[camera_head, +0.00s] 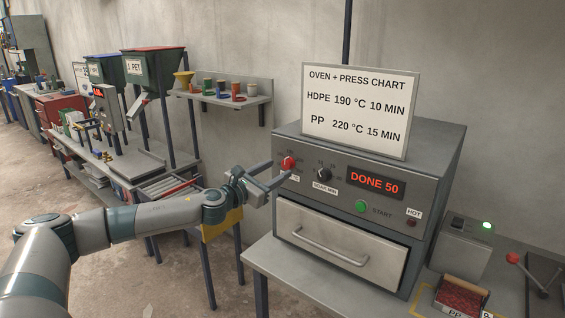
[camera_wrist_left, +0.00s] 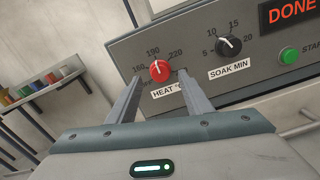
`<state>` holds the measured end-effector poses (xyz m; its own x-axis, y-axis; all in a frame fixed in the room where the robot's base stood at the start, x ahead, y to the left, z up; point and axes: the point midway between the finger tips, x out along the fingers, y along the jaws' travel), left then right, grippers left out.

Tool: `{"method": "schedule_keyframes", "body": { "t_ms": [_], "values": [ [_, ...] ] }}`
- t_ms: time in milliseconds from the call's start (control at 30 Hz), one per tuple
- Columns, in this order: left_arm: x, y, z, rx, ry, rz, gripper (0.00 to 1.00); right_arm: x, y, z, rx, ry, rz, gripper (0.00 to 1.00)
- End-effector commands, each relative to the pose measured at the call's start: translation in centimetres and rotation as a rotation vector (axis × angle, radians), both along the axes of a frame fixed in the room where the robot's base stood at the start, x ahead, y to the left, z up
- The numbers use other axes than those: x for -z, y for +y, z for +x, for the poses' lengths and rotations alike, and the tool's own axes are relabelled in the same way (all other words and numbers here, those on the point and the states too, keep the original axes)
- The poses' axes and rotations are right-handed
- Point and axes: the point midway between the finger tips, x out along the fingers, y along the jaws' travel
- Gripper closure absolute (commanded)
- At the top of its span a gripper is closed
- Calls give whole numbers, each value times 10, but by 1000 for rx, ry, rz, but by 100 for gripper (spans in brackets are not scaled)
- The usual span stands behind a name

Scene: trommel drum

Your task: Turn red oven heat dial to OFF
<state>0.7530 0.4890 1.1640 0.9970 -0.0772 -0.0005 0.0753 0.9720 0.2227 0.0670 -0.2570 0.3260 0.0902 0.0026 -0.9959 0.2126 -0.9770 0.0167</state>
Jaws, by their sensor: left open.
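The red heat dial (camera_head: 289,163) is on the left of the oven's (camera_head: 452,165) front panel. In the left wrist view the red dial (camera_wrist_left: 159,70) has a white pointer line tilted up and slightly left, towards the 190 mark. The label HEAT is below it. My left gripper (camera_head: 276,173) is open in front of the panel, close to the dial. In the left wrist view its fingers (camera_wrist_left: 157,82) point at the panel, with the dial between and just beyond their tips; I see no clear contact. My right gripper is not in view.
Right of the red dial are a black soak dial (camera_head: 323,174), a display reading DONE 50 (camera_head: 374,183), and a green start button (camera_head: 361,206). The closed drawer (camera_head: 335,250) with its handle is below. A chart board (camera_head: 358,110) stands on top of the oven.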

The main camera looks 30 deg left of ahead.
Motion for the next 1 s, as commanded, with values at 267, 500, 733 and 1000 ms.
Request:
{"method": "schedule_keyframes", "body": {
  "t_ms": [267, 500, 733, 1000],
  "values": [
    [-1, -3, 32, 1, -1, -2, 54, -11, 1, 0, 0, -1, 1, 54],
    [0, -4, 39, 1, 0, 0, 54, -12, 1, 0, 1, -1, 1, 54],
    [0, -3, 39, 1, 0, 0, 59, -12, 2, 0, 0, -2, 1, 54],
    [0, -3, 39, 0, 0, -1, 95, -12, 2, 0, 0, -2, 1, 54]
  ]
}}
